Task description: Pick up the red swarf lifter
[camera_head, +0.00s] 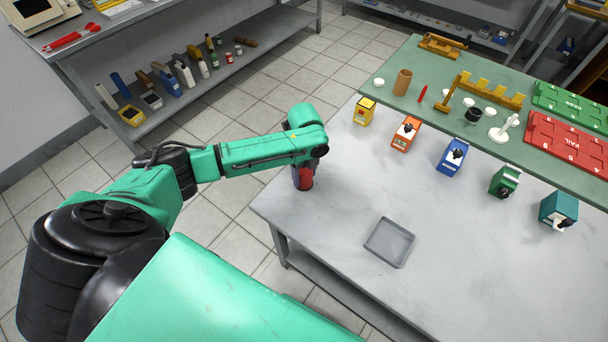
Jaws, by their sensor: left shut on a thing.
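The red swarf lifter (306,179) stands at the left corner of the grey table, small and partly hidden. My left gripper (302,184) points down from the green arm and is shut on it, with dark parts of the gripper on either side of the red. I cannot tell whether the lifter's base touches the table. My right gripper is not in view.
A grey tray (390,242) lies on the table. Several coloured boxes, including a blue one (451,160), line the front of a green raised shelf (440,112). The red FAIL tray (566,144) sits on that shelf. The table between lifter and tray is clear.

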